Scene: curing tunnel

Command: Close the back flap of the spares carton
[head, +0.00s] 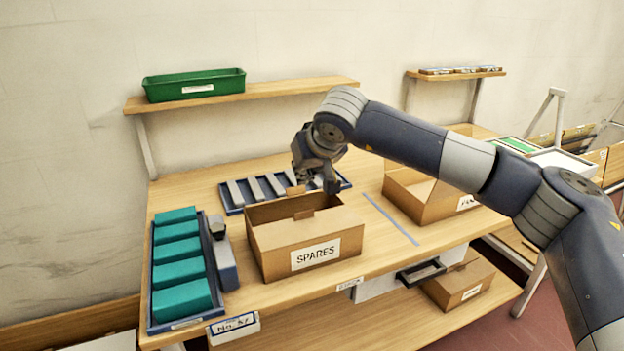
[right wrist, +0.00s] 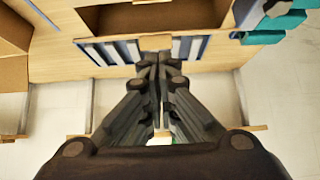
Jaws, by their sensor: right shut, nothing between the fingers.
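The spares carton (head: 290,237), brown cardboard with a white SPARES label, stands near the table's front edge. Its front flap lies inward over the front part of the opening; behind it the inside shows dark. The back flap's small tab (head: 295,190) sticks up at the carton's back edge, and the opening's rear part is uncovered. The carton (right wrist: 150,20) is at the top of the right wrist view, with the tab (right wrist: 155,42) at its near edge. My right gripper (head: 332,187) is shut and empty, just behind the carton's back right; its fingertips (right wrist: 158,62) appear apart from the tab.
A blue tray of grey bars (head: 235,208) lies behind the carton. A tray of teal blocks (head: 180,265) and a grey-blue device (head: 222,255) stand left. Another open carton (head: 410,200) stands right, beyond a blue tape line (head: 390,218). A shelf (head: 290,90) overhangs the back.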

